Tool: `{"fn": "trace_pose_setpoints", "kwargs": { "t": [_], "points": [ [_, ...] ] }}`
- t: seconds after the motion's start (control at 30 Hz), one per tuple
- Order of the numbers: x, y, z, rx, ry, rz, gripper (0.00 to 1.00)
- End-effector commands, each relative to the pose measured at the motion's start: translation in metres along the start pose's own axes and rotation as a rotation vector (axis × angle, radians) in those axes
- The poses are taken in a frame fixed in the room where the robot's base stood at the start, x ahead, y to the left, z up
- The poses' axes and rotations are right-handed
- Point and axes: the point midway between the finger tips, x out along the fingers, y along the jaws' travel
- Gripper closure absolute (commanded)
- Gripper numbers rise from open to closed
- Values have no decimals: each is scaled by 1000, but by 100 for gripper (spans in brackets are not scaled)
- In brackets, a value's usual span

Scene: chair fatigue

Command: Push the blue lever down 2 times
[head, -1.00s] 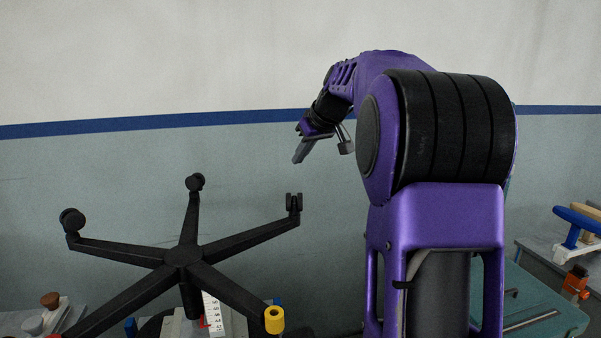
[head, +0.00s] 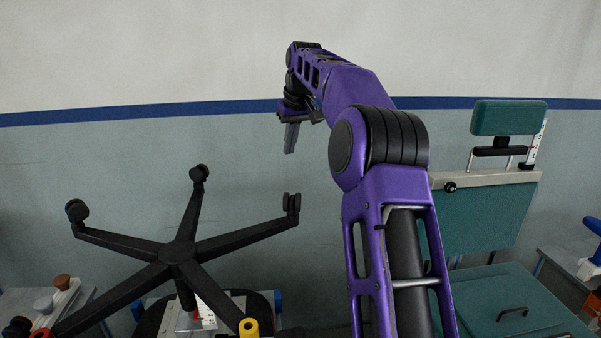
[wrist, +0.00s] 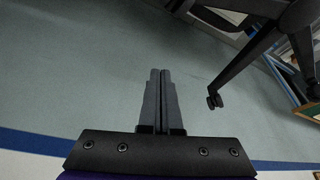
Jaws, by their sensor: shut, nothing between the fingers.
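A blue handle (head: 593,225) on a pale bracket is cut by the right edge of the head view; it is the likeliest blue lever, and whether it is raised or lowered cannot be told. Smaller blue parts (head: 278,302) show low beside the chair base. My gripper (head: 290,152) hangs in the air in front of the wall, fingers pointing down, above the chair base and far left of the blue handle. In the wrist view its fingers (wrist: 160,72) lie together with nothing between them. No blue lever is recognisable near the fingers there.
An upturned black five-legged chair base (head: 178,252) stands below and left of my gripper. A yellow cap (head: 249,328) sits beneath it. Air around my gripper is clear.

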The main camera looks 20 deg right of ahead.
Motion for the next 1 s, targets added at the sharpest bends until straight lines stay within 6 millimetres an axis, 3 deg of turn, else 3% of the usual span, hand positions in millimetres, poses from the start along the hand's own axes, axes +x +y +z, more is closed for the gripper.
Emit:
{"fn": "trace_pose_setpoints", "kwargs": {
  "t": [0.67,0.77,1.0],
  "points": [
    [6,-4,-3,17,-22,13,100],
    [17,-4,-3,16,-23,12,100],
    [66,-4,-1,16,-24,11,100]
  ]
}}
